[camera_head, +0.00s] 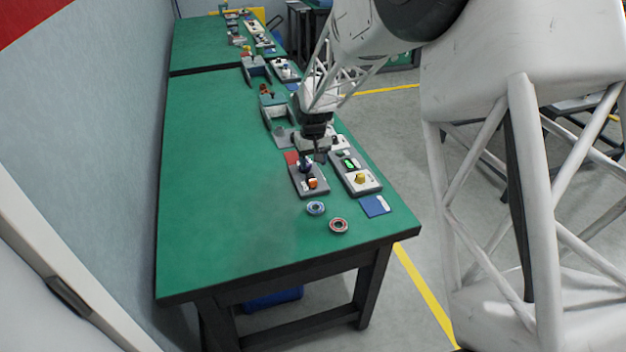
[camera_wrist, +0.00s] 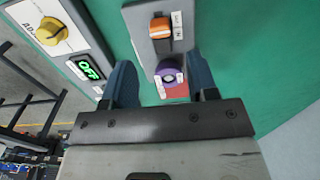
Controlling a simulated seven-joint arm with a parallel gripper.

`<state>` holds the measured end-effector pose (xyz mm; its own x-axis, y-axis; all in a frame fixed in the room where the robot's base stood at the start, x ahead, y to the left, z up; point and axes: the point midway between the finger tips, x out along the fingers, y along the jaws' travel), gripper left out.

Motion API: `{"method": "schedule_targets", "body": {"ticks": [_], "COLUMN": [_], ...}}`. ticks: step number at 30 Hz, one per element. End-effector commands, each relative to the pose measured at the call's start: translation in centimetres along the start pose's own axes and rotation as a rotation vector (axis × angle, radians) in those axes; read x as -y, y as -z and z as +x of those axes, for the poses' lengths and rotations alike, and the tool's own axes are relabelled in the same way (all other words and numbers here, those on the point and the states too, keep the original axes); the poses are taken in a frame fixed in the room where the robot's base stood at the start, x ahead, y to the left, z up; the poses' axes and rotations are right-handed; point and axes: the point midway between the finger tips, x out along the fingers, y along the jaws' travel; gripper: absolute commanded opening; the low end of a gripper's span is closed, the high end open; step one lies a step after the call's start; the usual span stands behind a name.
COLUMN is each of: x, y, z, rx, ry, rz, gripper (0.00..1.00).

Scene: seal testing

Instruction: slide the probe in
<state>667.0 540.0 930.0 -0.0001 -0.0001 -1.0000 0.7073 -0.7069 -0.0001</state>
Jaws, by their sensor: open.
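A grey tester block (camera_head: 300,187) stands on the green table, left of a second grey unit. It carries an orange part (camera_head: 313,183) at its near end and a dark purple round part at its far end. In the wrist view the block (camera_wrist: 137,30) shows the orange part (camera_wrist: 160,27) in a dark slot and the purple round part (camera_wrist: 171,79) below it. I cannot tell for sure which part is the probe. My gripper (camera_wrist: 163,82) is open, its two dark fingers apart on either side of the purple part. In the head view my gripper (camera_head: 318,152) is over the block's far end.
The second unit has a yellow knob (camera_head: 360,178) and a lit green display (camera_wrist: 90,66) reading OFF. A blue ring (camera_head: 316,208), a reddish ring (camera_head: 338,225) and a blue pad (camera_head: 376,206) lie nearer. The table's left side (camera_head: 225,180) is clear.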

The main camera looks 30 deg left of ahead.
Motion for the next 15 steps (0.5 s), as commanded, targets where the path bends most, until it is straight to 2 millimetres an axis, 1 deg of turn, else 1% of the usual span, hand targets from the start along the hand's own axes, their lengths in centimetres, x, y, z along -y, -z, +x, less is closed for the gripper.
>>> {"method": "schedule_targets", "body": {"ticks": [10, 15], "x": [0.0, -0.01], "y": [0.01, 0.0], "z": [0.07, 0.66], "rx": [0.0, 0.001], "ry": [0.0, 0.0], "rz": [0.0, 0.0], "gripper": [0.53, 0.53]}}
